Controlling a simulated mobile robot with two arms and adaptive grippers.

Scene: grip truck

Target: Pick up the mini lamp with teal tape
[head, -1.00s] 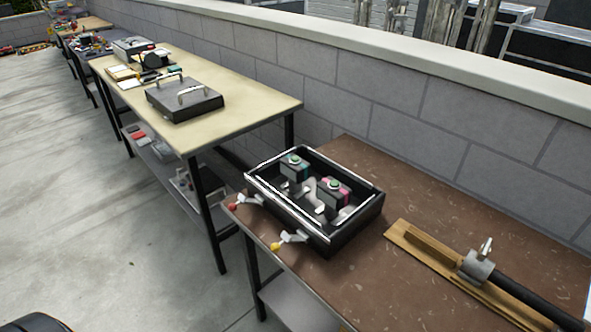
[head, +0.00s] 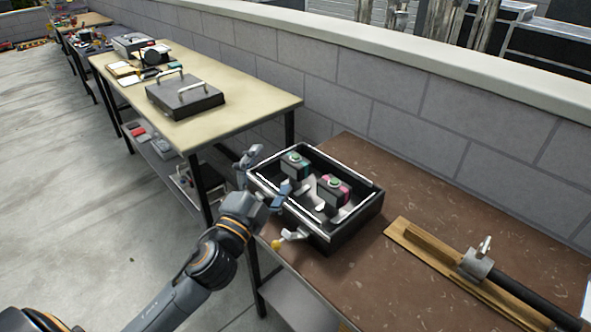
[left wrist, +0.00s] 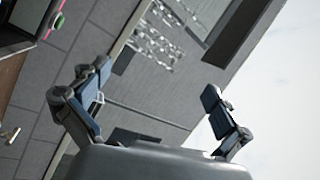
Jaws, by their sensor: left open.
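The mini lamp with teal tape (head: 296,166) is a small dark block with a green button on top. It stands upright in the open black case (head: 357,218), in the back left part. A similar lamp with pink tape (head: 335,194) stands in front of it to the right. My left gripper (head: 265,176) is open and empty by the case's left edge, apart from the teal lamp. Its spread fingers also show in the left wrist view (left wrist: 156,86); a corner of the case is at that view's upper left. My right gripper is not in view.
The case stands on a brown table (head: 420,200) against a grey block wall (head: 390,100). A lever with a yellow knob (head: 277,244) sticks out at the case's front. A wooden board with a clamped black bar (head: 480,275) lies at right. A cream table (head: 240,100) stands behind.

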